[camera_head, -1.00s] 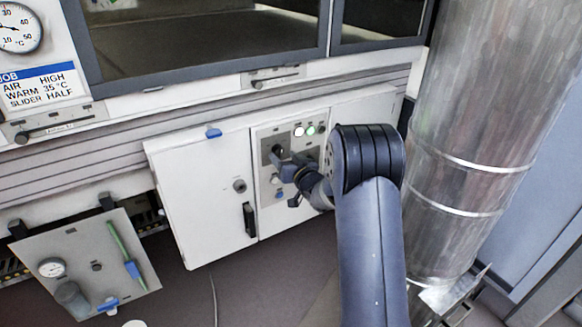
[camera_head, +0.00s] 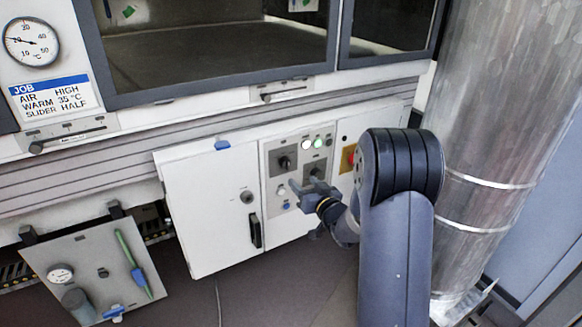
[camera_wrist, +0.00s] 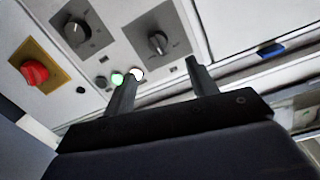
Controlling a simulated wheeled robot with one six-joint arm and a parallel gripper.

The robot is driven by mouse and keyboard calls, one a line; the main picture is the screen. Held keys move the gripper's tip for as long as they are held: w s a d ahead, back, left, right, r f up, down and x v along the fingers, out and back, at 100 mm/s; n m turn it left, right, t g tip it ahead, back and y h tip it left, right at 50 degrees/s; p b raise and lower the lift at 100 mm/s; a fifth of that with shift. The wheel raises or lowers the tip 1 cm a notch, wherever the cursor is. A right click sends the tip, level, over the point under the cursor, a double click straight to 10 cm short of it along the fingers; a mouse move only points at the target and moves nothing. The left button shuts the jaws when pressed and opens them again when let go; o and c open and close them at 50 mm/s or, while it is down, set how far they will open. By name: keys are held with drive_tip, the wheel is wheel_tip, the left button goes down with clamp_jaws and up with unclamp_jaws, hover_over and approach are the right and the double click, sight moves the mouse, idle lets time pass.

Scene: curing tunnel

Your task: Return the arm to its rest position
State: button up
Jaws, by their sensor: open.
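My gripper (camera_head: 301,207) is in front of the control panel (camera_head: 275,180), with its fingers apart and nothing between them. In the wrist view my gripper (camera_wrist: 158,85) shows two separated dark fingers, clear of the knobs. A white lamp (camera_head: 307,144) and a green lamp (camera_head: 318,143) are lit above. My arm reaches in from the lower right.
A red switch on a yellow plate (camera_wrist: 34,71) is right of the panel in the head view, partly behind my arm. A large metal duct (camera_head: 490,130) stands at the right. A white cabinet door (camera_head: 210,210) is left. A hanging tool board (camera_head: 95,270) is lower left.

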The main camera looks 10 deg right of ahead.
sight(288, 166)
drive_tip(key=b+x, duration=0.1)
drive_tip(key=x, duration=1)
drive_tip(key=shift+d+b, duration=0.1)
drive_tip(key=shift+b, duration=0.2)
drive_tip(key=shift+s, duration=0.1)
